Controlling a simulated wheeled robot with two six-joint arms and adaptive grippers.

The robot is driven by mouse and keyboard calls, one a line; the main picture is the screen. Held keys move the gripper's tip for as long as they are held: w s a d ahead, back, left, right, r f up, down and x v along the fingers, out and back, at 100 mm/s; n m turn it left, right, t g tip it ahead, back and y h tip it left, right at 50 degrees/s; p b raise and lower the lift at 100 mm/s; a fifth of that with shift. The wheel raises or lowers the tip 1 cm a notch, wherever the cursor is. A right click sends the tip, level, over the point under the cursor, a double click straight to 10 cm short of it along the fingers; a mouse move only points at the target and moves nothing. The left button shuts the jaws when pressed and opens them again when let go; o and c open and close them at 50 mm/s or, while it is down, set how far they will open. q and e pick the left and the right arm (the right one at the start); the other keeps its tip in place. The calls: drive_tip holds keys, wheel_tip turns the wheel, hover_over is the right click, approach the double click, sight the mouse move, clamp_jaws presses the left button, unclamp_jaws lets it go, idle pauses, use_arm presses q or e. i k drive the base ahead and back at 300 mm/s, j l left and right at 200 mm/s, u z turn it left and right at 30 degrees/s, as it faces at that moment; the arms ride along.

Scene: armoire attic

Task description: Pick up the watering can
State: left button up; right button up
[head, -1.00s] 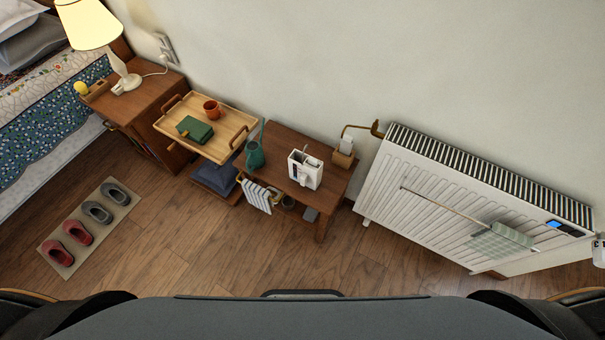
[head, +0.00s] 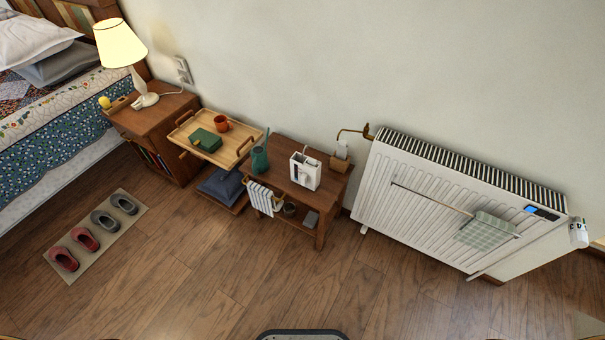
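A green watering can (head: 260,158) with a thin upright spout stands at the left end of a small wooden side table (head: 281,149), against its edge near the wooden tray. It is upright and small in the head view. Neither of my grippers shows in the head view, so nothing is seen holding the can.
A white toaster-like box (head: 305,171) stands beside the can on the table. A wooden tray (head: 238,138) with a red mug and green box is left of it. A striped towel (head: 260,198) hangs at the table's front. A white radiator (head: 440,205) stands right. Floor in front is clear.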

sight(260, 164)
drive_tip(key=j+z, duration=0.1)
drive_tip(key=z, duration=0.5)
drive_tip(key=i+j+z, duration=0.1)
drive_tip(key=j+z, duration=0.35)
drive_tip(key=j, duration=0.65)
drive_tip(key=k+j+z, duration=0.1)
drive_tip(key=j+z, duration=0.4)
drive_tip(key=j, duration=0.95)
drive_tip(key=k+j, duration=0.1)
drive_tip(key=j, duration=0.25)
